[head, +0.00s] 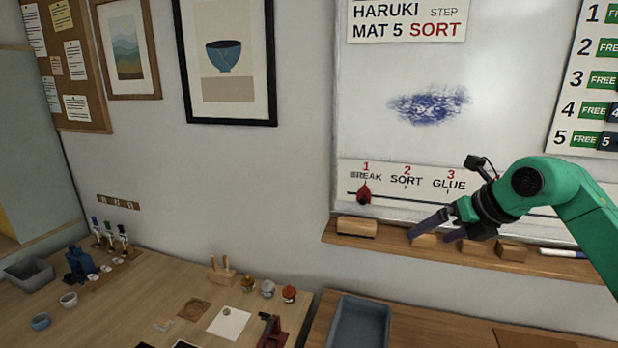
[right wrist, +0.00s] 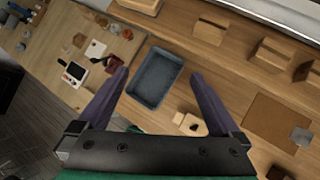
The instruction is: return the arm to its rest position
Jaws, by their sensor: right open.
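My right arm (head: 580,190) is green and reaches in from the right in the head view. Its gripper (head: 438,230) is in front of the whiteboard's lower edge, near the wooden ledge. The two purple-grey fingers are apart with nothing between them. In the right wrist view the open fingers (right wrist: 160,90) point over the tables, with a blue-grey tray (right wrist: 156,78) seen between them, well below. My left gripper is in neither view.
The wooden ledge (head: 480,262) under the whiteboard (head: 400,130) holds several wooden blocks (head: 357,226) and a marker (head: 562,253). A red slider (head: 364,193) sits under BREAK. The left table (head: 110,310) carries cups, jars and tools. Open air lies left of the gripper.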

